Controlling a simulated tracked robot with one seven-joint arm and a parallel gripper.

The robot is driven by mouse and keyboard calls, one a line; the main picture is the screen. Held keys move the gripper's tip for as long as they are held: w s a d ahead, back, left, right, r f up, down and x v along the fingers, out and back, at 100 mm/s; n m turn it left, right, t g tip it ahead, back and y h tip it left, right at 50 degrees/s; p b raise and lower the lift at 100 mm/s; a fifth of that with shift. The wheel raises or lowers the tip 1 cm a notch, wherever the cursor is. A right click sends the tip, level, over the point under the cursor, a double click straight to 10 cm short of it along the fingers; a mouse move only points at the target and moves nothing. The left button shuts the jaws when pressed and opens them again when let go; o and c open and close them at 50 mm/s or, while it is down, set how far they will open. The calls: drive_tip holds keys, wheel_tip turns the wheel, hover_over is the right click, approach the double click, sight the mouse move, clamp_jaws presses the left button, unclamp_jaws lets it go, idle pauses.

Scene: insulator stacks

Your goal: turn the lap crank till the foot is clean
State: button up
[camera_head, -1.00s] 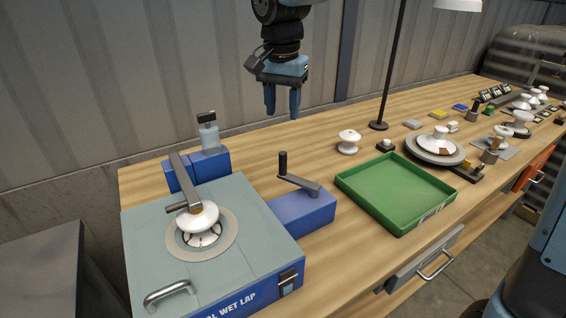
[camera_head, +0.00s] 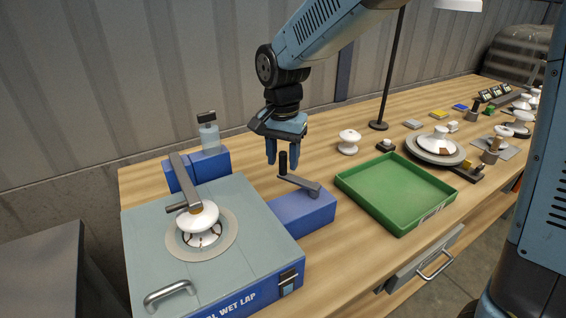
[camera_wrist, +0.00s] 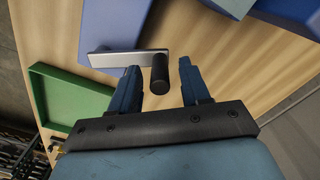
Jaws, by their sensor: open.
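The wet lap (camera_head: 262,238) is a grey-topped blue machine at the front left. A white insulator piece (camera_head: 197,216) sits foot down on its round plate under a grey arm. The lap crank (camera_head: 299,183) is a grey lever with an upright black knob, on a blue box (camera_head: 304,208) at the lap's right side. My gripper (camera_head: 283,160) is open and points down at the knob. In the wrist view the black knob (camera_wrist: 160,74) stands between the two blue fingertips (camera_wrist: 160,80), with a gap on each side. The insulator's underside is hidden.
A green tray (camera_head: 425,216) lies right of the crank box. A white insulator (camera_head: 349,141) and a lamp stand (camera_head: 379,124) are behind it. A bottle (camera_head: 208,130) stands behind the lap. More insulator parts lie at the far right.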

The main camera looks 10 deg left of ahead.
drive_tip(key=shift+f, duration=1)
drive_tip(key=shift+c, duration=0.3)
clamp_jaws()
